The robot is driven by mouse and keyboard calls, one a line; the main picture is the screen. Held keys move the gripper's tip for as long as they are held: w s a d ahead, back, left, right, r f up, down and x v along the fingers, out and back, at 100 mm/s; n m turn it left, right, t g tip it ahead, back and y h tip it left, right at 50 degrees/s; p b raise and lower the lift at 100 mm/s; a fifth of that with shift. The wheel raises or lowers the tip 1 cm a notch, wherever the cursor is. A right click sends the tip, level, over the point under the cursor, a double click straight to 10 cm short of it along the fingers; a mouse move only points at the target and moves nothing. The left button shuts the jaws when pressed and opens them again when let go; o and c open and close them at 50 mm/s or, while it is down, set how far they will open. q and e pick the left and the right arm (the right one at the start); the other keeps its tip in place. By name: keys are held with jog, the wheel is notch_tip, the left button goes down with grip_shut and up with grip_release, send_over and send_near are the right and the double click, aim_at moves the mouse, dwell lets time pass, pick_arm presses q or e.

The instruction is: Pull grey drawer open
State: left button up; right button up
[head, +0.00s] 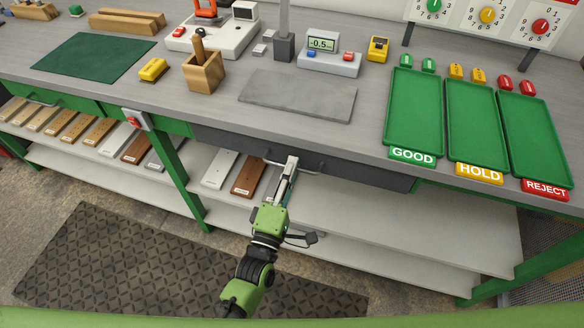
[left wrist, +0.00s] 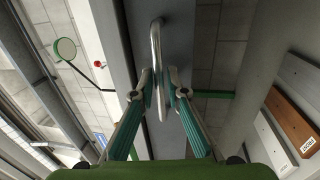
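The grey drawer (head: 345,172) is under the front edge of the bench, and its front looks about flush with the bench. Its pale bar handle (head: 312,172) is on the front face. The handle also shows in the left wrist view (left wrist: 155,40), running between the fingertips. My left gripper (head: 291,162) reaches up to the handle from below. Its fingers (left wrist: 157,84) are drawn in, one on each side of the bar, and look shut on it. Part of the handle is hidden behind the gripper in the head view. My right gripper is not in view.
The lower shelf (head: 410,225) holds board samples, including a brown one (head: 248,174), below the drawer. A green bench leg (head: 180,180) stands to the left. Green trays (head: 415,105) and a grey mat (head: 298,94) are on the bench top.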

pick_arm(q)
jog(key=shift+w+d+r, duration=0.1)
jog(key=shift+w, duration=0.25)
grip_shut()
jog(key=shift+s, duration=0.15)
